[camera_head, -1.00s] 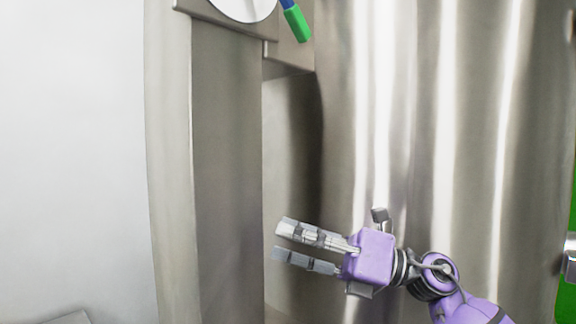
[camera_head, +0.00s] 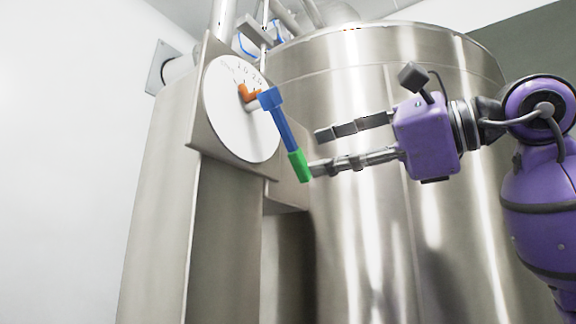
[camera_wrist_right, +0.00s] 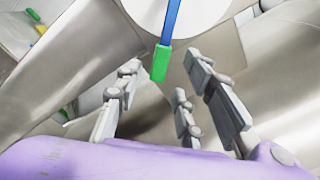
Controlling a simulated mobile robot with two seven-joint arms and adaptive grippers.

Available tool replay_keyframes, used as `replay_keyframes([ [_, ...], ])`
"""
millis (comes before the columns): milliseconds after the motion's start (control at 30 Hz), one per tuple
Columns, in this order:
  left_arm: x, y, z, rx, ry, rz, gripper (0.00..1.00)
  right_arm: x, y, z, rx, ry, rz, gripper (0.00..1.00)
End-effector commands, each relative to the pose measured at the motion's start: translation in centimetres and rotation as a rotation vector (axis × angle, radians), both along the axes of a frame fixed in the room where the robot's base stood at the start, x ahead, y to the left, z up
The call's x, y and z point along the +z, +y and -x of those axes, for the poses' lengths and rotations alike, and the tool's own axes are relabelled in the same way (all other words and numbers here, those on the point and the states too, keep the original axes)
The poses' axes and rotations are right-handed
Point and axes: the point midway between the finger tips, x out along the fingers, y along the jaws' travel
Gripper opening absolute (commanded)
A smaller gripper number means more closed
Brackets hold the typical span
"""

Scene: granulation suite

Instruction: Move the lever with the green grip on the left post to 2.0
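The lever has a blue arm (camera_head: 284,128) and a green grip (camera_head: 300,166), hanging down and slightly right from its hub. Behind it is a white round dial (camera_head: 235,118) on the left post (camera_head: 225,235). An orange pointer (camera_head: 246,93) sits below small numerals; 1.0 and 2.0 are faintly legible. My right gripper (camera_head: 315,152) is open, just right of the green grip, its lower fingertip close to it; contact cannot be told. In the right wrist view the green grip (camera_wrist_right: 161,63) appears between the spread fingers (camera_wrist_right: 163,72). My left gripper is out of view.
A large steel vessel (camera_head: 400,230) stands behind my right gripper and fills the right side. A metal bracket plate (camera_head: 290,190) lies behind the grip. Pipes (camera_head: 270,25) rise above the dial. A white wall (camera_head: 70,160) is at left.

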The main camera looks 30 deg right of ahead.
Motion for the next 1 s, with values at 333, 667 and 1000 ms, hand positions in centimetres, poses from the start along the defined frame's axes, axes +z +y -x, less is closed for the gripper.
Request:
replay_keyframes([
  [333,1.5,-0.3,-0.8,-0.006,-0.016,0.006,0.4,0.3,2.2,-4.5,0.008,-0.005,-0.001,0.36],
  [667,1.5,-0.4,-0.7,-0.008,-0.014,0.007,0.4,0.1,2.5,-5.6,0.006,-0.002,0.0,0.36],
  [1000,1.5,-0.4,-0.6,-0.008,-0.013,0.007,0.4,0.1,2.5,-5.6,0.006,-0.002,0.0,0.01],
])
